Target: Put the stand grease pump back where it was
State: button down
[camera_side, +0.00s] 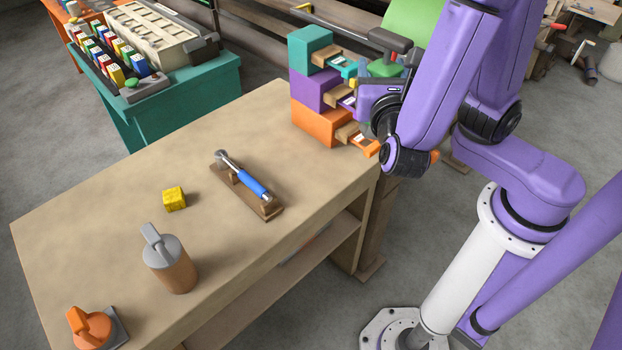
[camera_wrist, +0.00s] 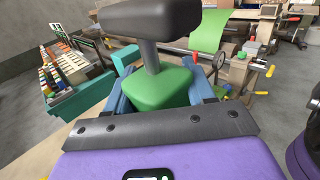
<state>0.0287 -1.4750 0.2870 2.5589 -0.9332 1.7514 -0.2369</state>
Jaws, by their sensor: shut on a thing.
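My gripper (camera_side: 366,72) is shut on a green pump-like thing (camera_side: 385,69) with a dark grey post and crosswise handle. It is held upright in the air, beside the stacked drawers at the table's back right corner. In the wrist view, the blue fingers of my gripper (camera_wrist: 163,88) stand on both sides of its green body (camera_wrist: 160,90), and the dark handle rises above. I take this to be the grease pump. Its underside is hidden. I cannot tell which spot it came from.
Teal, purple and orange boxes (camera_side: 318,122) with open drawers stand stacked near my gripper. On the table (camera_side: 110,225) are a blue-handled wrench (camera_side: 250,184) on a wooden rest, a yellow cube (camera_side: 174,199), a brown grey-topped canister (camera_side: 172,268) and an orange item (camera_side: 88,328). The table's middle left is clear.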

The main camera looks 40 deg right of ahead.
notch_tip(320, 180, down, 10)
jog(key=w+a+f, duration=0.3)
jog(key=w+f, duration=1)
jog(key=shift+w, duration=0.4)
dwell(0.9)
jog(key=shift+c, duration=2)
grip_release()
jog(key=shift+f, duration=0.15)
